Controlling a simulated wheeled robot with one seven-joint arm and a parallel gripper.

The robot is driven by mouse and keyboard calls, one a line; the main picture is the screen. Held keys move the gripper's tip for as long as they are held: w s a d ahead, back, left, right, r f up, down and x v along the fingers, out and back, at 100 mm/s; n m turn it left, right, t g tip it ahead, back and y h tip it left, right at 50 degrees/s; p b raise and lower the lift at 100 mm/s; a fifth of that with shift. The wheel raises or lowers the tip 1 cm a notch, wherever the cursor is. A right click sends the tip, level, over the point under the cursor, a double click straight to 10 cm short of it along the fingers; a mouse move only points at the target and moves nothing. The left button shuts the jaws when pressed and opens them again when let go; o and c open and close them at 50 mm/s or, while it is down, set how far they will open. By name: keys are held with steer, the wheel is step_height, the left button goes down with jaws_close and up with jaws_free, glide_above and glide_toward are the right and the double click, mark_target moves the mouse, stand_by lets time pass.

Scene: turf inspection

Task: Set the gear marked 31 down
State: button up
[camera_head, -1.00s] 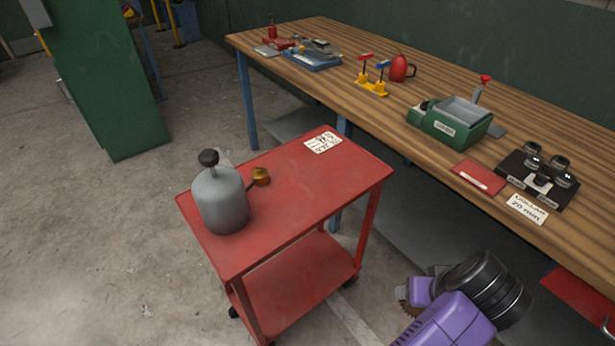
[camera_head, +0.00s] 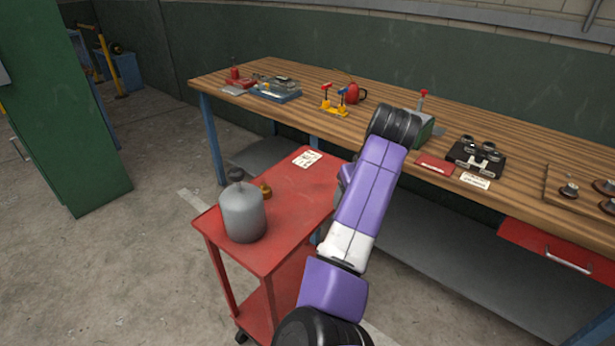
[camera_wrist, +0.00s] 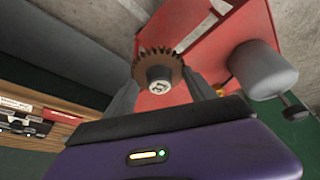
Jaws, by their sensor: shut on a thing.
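A rusty-brown toothed gear (camera_wrist: 151,62) with a pale hub shows in the wrist view. The mark on its hub is too small to read surely. My gripper (camera_wrist: 160,78) is shut on it, one finger at each side. Behind the gear in the wrist view lie the red top of a cart (camera_wrist: 190,70) and grey floor. I cannot tell how high the gear is. In the head view my arm stands in front of the right side of the cart (camera_head: 268,245) and hides my gripper and the gear.
A grey canister (camera_head: 243,213) and a small brass piece (camera_head: 266,191) stand on the cart's left part. A paper label (camera_head: 307,159) lies at its far edge. The wooden bench (camera_head: 300,118) behind carries a red can (camera_head: 356,93), a black holder (camera_head: 474,158) and other tools.

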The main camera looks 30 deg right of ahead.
steer(key=w+d+r+m+p, duration=0.1)
steer(key=w+d+r+p, duration=0.1)
steer(key=d+r, duration=0.6)
steer(key=shift+w+d+r+h, duration=0.3)
steer(key=shift+w+d, duration=0.15)
steer(key=shift+w, duration=0.15)
